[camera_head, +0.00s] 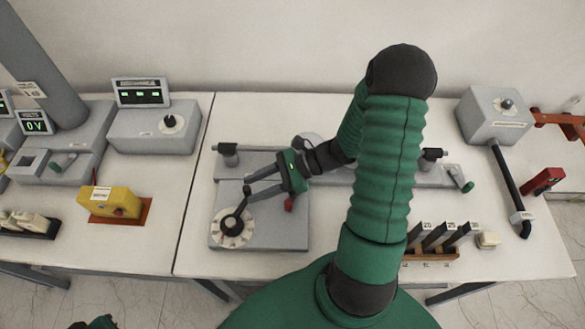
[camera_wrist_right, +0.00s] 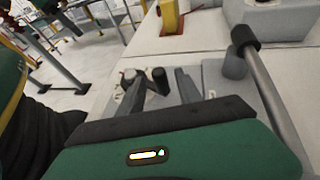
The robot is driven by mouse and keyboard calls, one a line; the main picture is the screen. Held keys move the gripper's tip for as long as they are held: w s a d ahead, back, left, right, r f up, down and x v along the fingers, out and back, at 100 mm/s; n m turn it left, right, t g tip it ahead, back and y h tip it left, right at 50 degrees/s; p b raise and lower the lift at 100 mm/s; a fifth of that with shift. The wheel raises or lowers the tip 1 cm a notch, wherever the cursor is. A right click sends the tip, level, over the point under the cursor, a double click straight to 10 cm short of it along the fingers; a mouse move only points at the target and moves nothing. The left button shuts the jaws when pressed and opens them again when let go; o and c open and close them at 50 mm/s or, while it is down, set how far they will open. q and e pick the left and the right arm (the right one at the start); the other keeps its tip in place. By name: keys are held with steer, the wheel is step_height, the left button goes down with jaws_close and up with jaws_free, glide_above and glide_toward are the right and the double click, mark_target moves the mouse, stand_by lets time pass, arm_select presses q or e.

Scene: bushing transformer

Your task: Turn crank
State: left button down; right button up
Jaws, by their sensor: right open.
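A dark crank (camera_head: 231,226) with an upright knob sits on a white round dial (camera_head: 231,238) at the front left of a grey machine. My right gripper (camera_head: 247,196) is open, its two grey fingers reaching left to the crank. In the right wrist view, the crank's dark knob (camera_wrist_right: 160,80) shows between the open fingers (camera_wrist_right: 158,92), nearer the right one. I cannot tell whether a finger touches it. Only a small green and dark part of my left arm shows at the bottom left edge of the head view; its fingers are out of view.
A long grey bar device (camera_head: 430,175) with a green-handled end lies behind and right. A yellow box (camera_head: 110,202) sits on the left table. A rack of dark blocks (camera_head: 432,240) stands at the front right. Bare table lies left of the dial.

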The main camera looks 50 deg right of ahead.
steer(key=v, duration=1.4)
steer(key=shift+s+r+b, duration=0.25)
steer(key=shift+b, duration=0.05)
